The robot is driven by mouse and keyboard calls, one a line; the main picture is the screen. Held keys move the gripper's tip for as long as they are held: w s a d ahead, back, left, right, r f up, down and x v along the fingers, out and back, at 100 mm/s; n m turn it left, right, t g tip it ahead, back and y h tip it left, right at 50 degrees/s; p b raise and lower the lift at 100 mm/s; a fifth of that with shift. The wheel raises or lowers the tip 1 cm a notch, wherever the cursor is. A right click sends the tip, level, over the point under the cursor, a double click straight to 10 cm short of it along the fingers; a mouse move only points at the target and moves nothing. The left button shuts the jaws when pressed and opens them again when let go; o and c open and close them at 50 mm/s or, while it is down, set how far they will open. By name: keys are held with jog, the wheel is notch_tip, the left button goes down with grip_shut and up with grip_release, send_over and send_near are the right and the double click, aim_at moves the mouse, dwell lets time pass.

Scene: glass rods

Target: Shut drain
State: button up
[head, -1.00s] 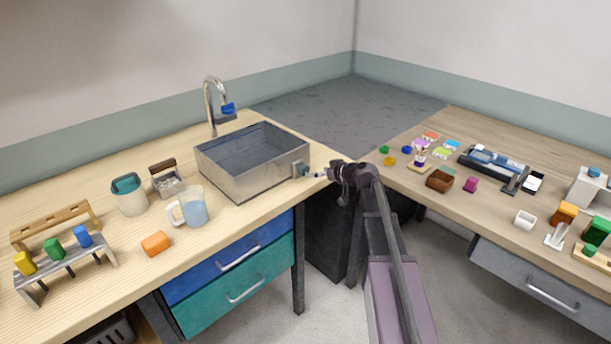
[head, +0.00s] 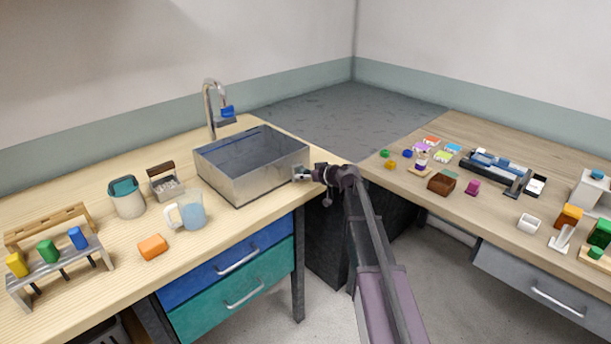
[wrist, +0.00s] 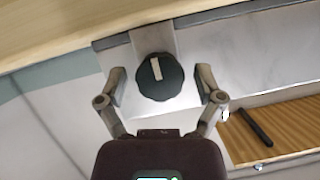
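The metal sink basin (head: 255,178) is set into the wooden counter on the left, with the faucet (head: 209,108) behind it. On its right front corner is a metal plate (head: 299,175). In the wrist view, a round black knob (wrist: 158,82) with a pale pointer mark stands on a plate. The mark runs nearly up and down in that view. My gripper (wrist: 161,78) is open, one finger on each side of the knob, with visible gaps. In the head view my gripper (head: 311,173) is at the sink corner and largely hides the knob.
The measuring jug (head: 191,209), a teal-and-white container (head: 127,199) and an orange block (head: 153,247) stand left of the sink. Blue (head: 212,271) and teal (head: 232,299) drawers are below. The right table (head: 470,215) holds many small items. Open floor lies between the counters.

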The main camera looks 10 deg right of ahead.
jog(key=c, duration=0.8)
jog(key=shift+c, duration=0.2)
jog(key=m+g+y+b, duration=0.1)
jog(key=m+y, duration=0.1)
jog(key=m, duration=0.1)
jog(key=shift+f, duration=0.15)
jog(key=m+y+b, duration=0.2)
jog(key=m, duration=0.1)
jog(key=shift+m+b, duration=0.3)
jog(key=m+y+b, duration=0.2)
jog(key=m+b, duration=0.1)
jog(key=m, duration=0.1)
jog(key=shift+f, duration=0.1)
jog(key=shift+r+m+t+y+b, duration=0.2)
jog(key=shift+m+t+y+b, duration=0.35)
jog(key=shift+m+b, duration=0.85)
jog(key=shift+m+p, duration=0.4)
jog(key=shift+m, duration=0.1)
